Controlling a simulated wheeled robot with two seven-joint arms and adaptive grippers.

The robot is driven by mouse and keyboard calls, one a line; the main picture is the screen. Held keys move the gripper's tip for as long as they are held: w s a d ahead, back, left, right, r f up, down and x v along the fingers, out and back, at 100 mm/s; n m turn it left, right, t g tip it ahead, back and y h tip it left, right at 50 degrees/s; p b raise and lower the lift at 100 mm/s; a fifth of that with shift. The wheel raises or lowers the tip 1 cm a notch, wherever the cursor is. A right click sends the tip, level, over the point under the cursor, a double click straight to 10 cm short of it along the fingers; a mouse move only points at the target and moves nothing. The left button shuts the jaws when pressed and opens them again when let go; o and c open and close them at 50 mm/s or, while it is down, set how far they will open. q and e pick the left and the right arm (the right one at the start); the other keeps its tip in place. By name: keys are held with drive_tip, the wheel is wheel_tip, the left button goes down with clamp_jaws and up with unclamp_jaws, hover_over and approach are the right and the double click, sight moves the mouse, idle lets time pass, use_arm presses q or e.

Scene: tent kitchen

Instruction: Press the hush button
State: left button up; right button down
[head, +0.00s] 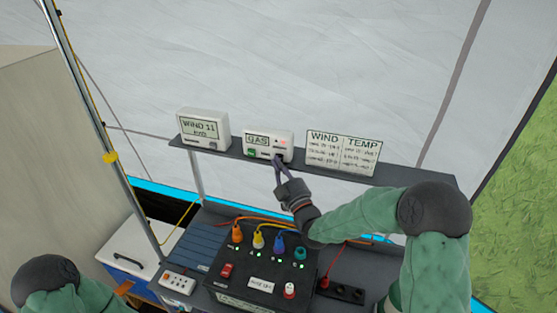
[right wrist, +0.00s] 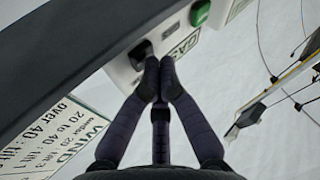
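The white gas alarm box (head: 258,138), labelled GAS, stands on the dark shelf. A green button (head: 251,153) is at its lower left, and small red marks show on its right side. In the right wrist view, the box (right wrist: 122,72) shows a dark button (right wrist: 140,53) and the green button (right wrist: 200,13). My right gripper (head: 277,159) is at the lower right of the box front. Its fingertips (right wrist: 158,78) are together and empty, beside the dark button; I cannot tell whether they touch it. No button is labelled hush legibly. My left gripper is out of view.
On the shelf (head: 415,177), a wind display (head: 203,128) stands left of the box and a WIND/TEMP card (head: 343,152) right of it. Below is a black power box (head: 262,265) with coloured plugs and cables. A tent pole (head: 95,120) rises at left.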

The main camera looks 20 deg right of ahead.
drive_tip(key=shift+w+d, duration=0.1)
drive_tip(key=shift+w, duration=0.05)
idle(0.5)
drive_tip(key=shift+s+a+b, duration=0.45)
drive_tip(key=shift+s+b, duration=0.15)
drive_tip(key=shift+s, duration=0.15)
drive_tip(key=s+a, duration=0.1)
drive_tip(key=s, duration=0.1)
drive_tip(key=s+a+b, duration=0.1)
drive_tip(key=s+a, duration=0.1)
drive_tip(key=shift+b, duration=0.3)
drive_tip(key=shift+d, duration=0.1)
idle(0.5)
